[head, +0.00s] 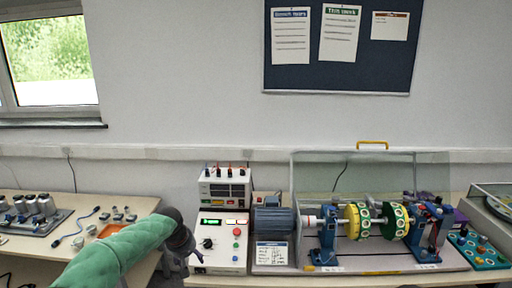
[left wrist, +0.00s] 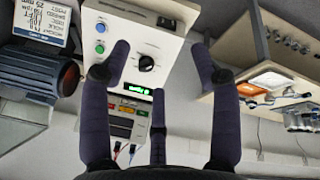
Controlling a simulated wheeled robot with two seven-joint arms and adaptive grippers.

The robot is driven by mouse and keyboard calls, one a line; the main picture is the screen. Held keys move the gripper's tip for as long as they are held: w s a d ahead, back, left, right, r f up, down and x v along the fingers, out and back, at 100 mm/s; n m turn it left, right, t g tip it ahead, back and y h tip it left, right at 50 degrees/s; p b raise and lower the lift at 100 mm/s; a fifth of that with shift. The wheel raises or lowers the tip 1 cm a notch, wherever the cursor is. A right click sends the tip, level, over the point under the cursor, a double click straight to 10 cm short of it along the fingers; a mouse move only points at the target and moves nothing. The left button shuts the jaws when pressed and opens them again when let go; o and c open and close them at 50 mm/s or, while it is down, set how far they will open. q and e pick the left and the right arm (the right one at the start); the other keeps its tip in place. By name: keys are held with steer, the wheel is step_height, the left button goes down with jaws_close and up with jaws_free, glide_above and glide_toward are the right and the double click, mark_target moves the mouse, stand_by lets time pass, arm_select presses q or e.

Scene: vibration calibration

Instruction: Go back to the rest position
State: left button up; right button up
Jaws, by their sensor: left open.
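My left arm comes in from the lower left of the head view in a green sleeve. My left gripper (head: 186,262) is at its dark end, just left of the white control box (head: 222,242) with its knob, buttons and green display. In the left wrist view the dark fingers of the left gripper (left wrist: 160,65) are spread apart with nothing between them. The control box also shows beyond them (left wrist: 118,65), upside down. My right gripper is in neither view.
A left bench (head: 140,205) holds sensors, a cable and a tray (head: 35,228). A gap separates the benches.

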arm_select(q)
steer(key=s+d+f+m+g+h, duration=0.1)
steer(key=s+d+f, duration=0.25)
steer(key=f, duration=0.45)
steer(key=s+d+f+m, duration=0.2)
steer(key=s+f, duration=0.2)
steer(key=f, duration=0.5)
steer(key=s+d+f+m+g+h, duration=0.15)
steer(key=s+f, duration=0.25)
steer(key=f, duration=0.4)
steer(key=s+d+f, duration=0.1)
steer(key=s+f, duration=0.3)
steer(key=s, duration=0.4)
steer(key=s+d+f+m+g, duration=0.1)
steer(key=s+f, duration=0.3)
steer(key=s, duration=0.5)
steer(key=s+d+f, duration=0.3)
steer(key=s+f, duration=0.1)
steer(key=s, duration=0.5)
steer(key=shift+m+g+h, duration=0.35)
steer(key=shift+s, duration=0.1)
